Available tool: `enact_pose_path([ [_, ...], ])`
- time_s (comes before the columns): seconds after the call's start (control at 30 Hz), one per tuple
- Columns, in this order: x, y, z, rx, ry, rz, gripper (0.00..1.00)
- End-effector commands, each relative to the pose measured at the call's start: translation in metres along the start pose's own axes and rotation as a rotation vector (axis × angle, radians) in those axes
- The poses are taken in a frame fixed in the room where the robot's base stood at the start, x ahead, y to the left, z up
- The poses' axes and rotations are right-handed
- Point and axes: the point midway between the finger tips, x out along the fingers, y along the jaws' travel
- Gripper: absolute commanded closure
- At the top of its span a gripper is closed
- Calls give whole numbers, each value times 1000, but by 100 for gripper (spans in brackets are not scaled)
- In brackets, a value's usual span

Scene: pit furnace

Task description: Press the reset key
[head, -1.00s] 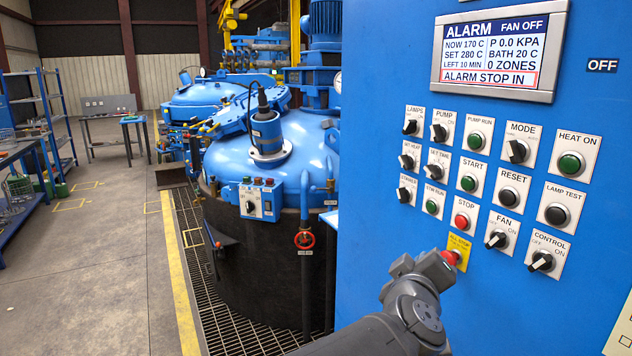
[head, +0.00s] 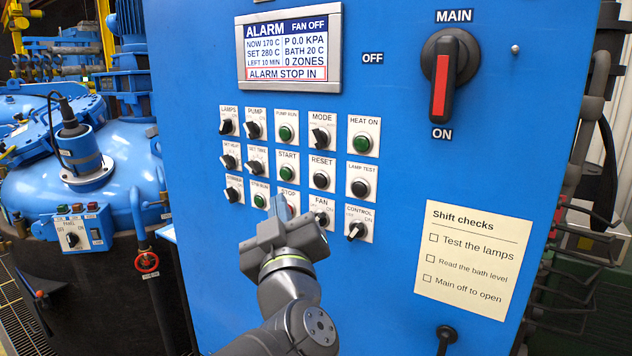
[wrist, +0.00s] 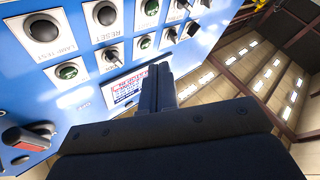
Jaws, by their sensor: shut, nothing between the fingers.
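The reset key (head: 321,180) is a round black button on a white plate, labelled RESET, in the middle of the blue panel. It also shows at the top of the wrist view (wrist: 107,14). My gripper (head: 282,205) is shut and empty, below and left of the reset key in the head view, over the STOP button's place. In the wrist view the closed fingers (wrist: 158,75) point toward the panel, apart from the reset key. The display (head: 290,47) reads ALARM and ALARM STOP IN. My gripper hides the red STOP button and the yellow stop plate.
Close around are the green START button (head: 286,161), the MODE knob (head: 320,137), the black LAMP TEST button (head: 360,187) and the FAN knob (head: 321,217). The large MAIN switch (head: 446,78) juts out at upper right. A paper checklist (head: 472,260) is at lower right.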

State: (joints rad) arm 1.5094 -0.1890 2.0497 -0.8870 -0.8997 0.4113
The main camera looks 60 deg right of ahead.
Motion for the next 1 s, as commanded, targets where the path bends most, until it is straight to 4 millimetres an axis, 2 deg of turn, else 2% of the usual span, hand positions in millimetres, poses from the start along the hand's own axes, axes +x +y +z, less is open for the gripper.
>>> enact_pose_path([
  [0.6, 51, 37, 38, 0, -2, 0, 100],
  [1.0, 60, 44, 44, -1, -1, 0, 100],
])
